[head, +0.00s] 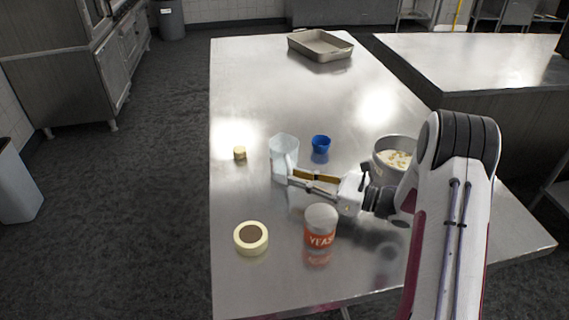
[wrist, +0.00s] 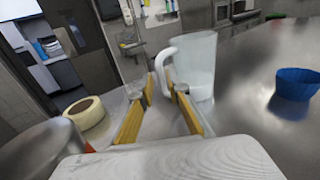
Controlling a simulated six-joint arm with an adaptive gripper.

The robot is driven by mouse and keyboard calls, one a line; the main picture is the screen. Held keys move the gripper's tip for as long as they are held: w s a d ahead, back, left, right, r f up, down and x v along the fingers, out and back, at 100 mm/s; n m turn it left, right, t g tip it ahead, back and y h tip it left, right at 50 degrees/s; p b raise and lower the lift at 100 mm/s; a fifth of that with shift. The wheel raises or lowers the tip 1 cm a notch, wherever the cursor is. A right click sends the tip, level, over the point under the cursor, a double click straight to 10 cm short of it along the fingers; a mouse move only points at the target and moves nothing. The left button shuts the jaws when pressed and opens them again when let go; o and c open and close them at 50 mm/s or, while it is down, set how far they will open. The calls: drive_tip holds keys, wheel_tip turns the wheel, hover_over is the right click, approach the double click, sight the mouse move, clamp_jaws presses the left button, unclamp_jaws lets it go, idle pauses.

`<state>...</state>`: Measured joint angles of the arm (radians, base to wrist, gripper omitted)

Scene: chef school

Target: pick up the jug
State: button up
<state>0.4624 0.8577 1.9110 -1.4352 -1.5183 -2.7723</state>
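The jug (head: 283,150) is pale and translucent and stands upright on the steel table. In the wrist view the jug (wrist: 199,65) is straight ahead, with its white handle (wrist: 160,62) on the left side, facing me. My gripper (head: 291,178) reaches in from the right, low beside the jug. In the wrist view my gripper (wrist: 163,86) is open, its two yellow-padded fingers apart, with the handle's lower end in line with the gap between the tips. I cannot tell whether the handle is inside the gap or just beyond it.
A blue cup (head: 320,145) stands right of the jug. A pot (head: 385,165) of pale food is behind my wrist. A yeast jar (head: 320,236) and a tape roll (head: 240,243) are nearer. A small tan piece (head: 239,153) lies left; a baking tray (head: 320,45) is far back.

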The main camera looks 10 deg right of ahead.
sight(285, 165)
drive_tip(key=shift+x, duration=1.75)
drive_tip(key=shift+c, duration=0.4)
clamp_jaws()
